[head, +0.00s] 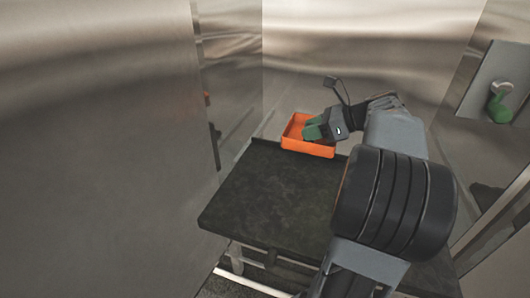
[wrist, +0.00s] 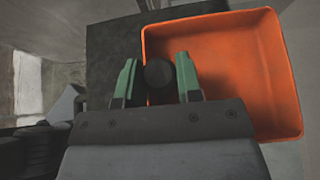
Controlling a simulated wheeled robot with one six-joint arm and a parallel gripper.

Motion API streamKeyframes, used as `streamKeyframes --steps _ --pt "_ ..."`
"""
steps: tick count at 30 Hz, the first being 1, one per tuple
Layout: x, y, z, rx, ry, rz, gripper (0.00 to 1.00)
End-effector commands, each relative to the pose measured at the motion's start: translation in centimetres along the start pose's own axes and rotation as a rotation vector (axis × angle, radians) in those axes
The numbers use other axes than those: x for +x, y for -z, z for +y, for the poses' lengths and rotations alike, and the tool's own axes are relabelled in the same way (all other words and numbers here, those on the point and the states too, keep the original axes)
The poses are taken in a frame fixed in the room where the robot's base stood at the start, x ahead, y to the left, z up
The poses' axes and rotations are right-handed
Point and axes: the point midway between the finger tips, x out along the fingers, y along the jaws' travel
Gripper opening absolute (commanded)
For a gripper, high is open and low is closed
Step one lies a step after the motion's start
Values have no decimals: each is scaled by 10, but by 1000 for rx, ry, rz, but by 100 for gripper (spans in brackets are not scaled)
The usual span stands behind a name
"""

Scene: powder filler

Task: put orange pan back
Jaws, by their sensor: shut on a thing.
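The orange pan (head: 316,151) is a shallow rectangular tray at the back edge of the dark tabletop in the head view. In the wrist view the pan (wrist: 240,65) fills the upper right, and its inside looks empty. My gripper (head: 312,128) has green fingers and reaches over the pan from the right. In the wrist view my gripper (wrist: 158,76) is closed with a dark round piece (wrist: 159,74) between its fingers, at the pan's left side. Whether that piece is a knob of the pan is not clear. Whether the pan rests on the tabletop or is slightly raised is hard to tell.
The dark tabletop (head: 262,200) is bare in front of the pan. Shiny metal walls (head: 340,50) stand behind it, and a large metal panel (head: 95,150) stands close on the left.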

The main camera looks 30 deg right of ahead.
Motion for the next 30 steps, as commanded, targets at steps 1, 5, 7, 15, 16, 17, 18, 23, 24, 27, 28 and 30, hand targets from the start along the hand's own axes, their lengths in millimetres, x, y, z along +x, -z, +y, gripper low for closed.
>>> streamKeyframes --steps 1,5,7,15,16,17,18,23,24,27,28,30 --pt "12 -1 0 -2 -5 0 0" --pt "48 -4 -1 -3 -10 -1 0" --pt "68 -6 -2 -2 -9 0 0" --pt "125 9 -6 1 -5 0 0" --pt "128 10 -7 2 -4 0 0" --pt "132 12 -7 2 -3 0 0" --pt "136 13 -7 1 -4 0 0" --pt "144 16 -8 0 -2 -1 0" --pt "145 17 -8 0 -2 -1 0" --pt "150 18 -8 1 -2 -1 0" --pt "152 20 -8 1 -3 -1 0" --pt "160 23 -8 2 -4 0 0"
